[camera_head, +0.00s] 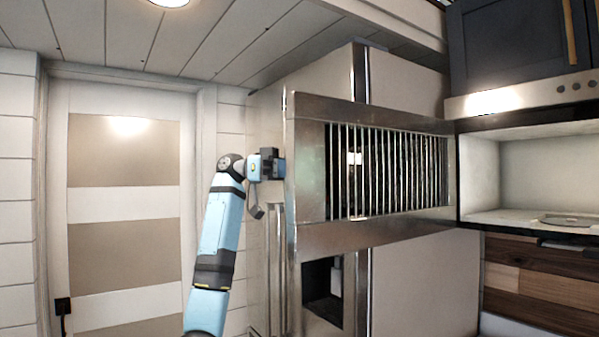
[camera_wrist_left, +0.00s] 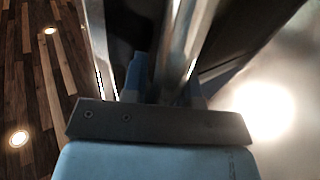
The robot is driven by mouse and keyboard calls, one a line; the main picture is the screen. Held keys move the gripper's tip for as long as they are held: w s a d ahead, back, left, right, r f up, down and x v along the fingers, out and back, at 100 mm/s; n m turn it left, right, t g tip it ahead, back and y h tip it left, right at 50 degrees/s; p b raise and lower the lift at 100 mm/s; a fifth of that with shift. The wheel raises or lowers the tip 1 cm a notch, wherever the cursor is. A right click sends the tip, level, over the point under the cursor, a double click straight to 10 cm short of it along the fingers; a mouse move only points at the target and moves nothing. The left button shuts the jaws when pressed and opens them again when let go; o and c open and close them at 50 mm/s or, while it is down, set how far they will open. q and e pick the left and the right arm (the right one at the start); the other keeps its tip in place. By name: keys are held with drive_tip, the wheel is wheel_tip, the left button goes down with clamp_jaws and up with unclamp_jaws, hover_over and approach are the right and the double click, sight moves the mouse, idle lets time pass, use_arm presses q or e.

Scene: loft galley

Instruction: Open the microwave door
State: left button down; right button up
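The microwave stands at the right in the head view, with its pale inner cavity (camera_head: 540,170) exposed. Its steel door (camera_head: 370,237), with a window behind vertical bars, is swung wide to the left of the cavity. My left gripper (camera_head: 272,165) is at the outer side of the door's free left edge. It seems to touch the door there. In the left wrist view, long metal strips (camera_wrist_left: 182,40) run up in front of the gripper, and its fingertips are mostly hidden. Whether it grips the door handle does not show clearly. My right gripper is not in view.
A tall cabinet or fridge (camera_head: 425,285) stands behind and below the door, with a dark recess (camera_head: 325,293). A dark upper cupboard (camera_head: 510,45) hangs above the microwave. Wooden fronts (camera_head: 540,275) lie below it. A panelled door (camera_head: 125,160) is at the left.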

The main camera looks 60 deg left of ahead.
use_arm(q)
drive_tip(key=c, duration=1.2)
unclamp_jaws()
drive_tip(key=shift+s+a+r, duration=0.1)
drive_tip(key=shift+s+r, duration=0.2)
drive_tip(key=shift+s, duration=0.2)
drive_tip(key=shift+c, duration=0.2)
drive_tip(key=shift+s, duration=0.25)
drive_tip(key=shift+a, duration=0.1)
drive_tip(key=b+v, duration=0.2)
drive_tip(key=v, duration=1.1)
drive_tip(key=shift+a, duration=0.2)
drive_tip(key=shift+s, duration=0.15)
